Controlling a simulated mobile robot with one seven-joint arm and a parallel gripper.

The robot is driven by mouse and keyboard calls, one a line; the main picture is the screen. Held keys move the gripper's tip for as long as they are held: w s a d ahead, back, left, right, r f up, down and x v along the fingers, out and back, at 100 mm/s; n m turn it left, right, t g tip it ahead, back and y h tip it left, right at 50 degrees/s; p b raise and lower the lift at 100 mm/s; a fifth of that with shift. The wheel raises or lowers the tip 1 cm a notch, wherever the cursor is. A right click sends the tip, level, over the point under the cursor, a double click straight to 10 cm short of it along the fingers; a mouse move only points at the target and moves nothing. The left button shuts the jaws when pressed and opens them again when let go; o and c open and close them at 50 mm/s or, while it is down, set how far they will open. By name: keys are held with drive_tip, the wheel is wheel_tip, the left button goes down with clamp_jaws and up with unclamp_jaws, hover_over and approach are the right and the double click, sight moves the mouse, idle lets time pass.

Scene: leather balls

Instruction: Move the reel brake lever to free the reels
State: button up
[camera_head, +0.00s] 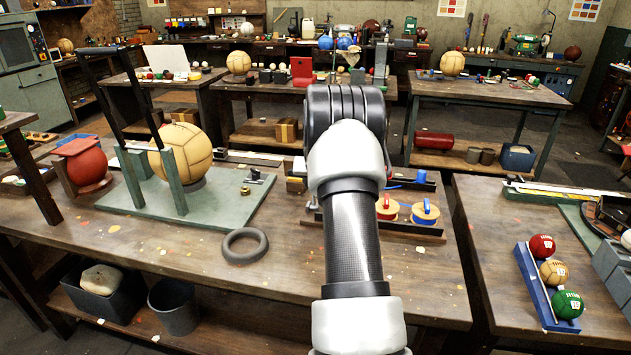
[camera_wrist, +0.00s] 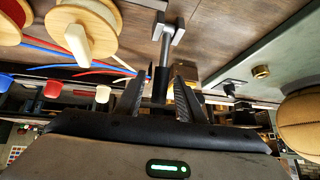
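The reel brake lever shows in the wrist view as a metal rod with a dark grip (camera_wrist: 161,84) and a forked bracket (camera_wrist: 167,28) at its other end. My gripper (camera_wrist: 160,100) is open, with one dark finger on each side of the grip. I see gaps between the grip and the fingers, so it does not look clamped. Pale round reels (camera_wrist: 87,28) lie to the left in the wrist view. In the head view a reel with a red handle (camera_head: 387,208) and one with a blue handle (camera_head: 425,212) show right of my arm. There my arm hides the lever and gripper.
Red and blue strands (camera_wrist: 75,68) run near the reels. A green base (camera_head: 215,205) with a tan ball (camera_head: 181,150) and posts stands left on the bench. A dark ring (camera_head: 245,245) lies at the front. A blue rack (camera_head: 540,285) of small balls sits on the right bench.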

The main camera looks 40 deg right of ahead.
drive_tip(key=v, duration=1.7)
drive_tip(key=shift+s, duration=0.2)
drive_tip(key=shift+a+r, duration=0.1)
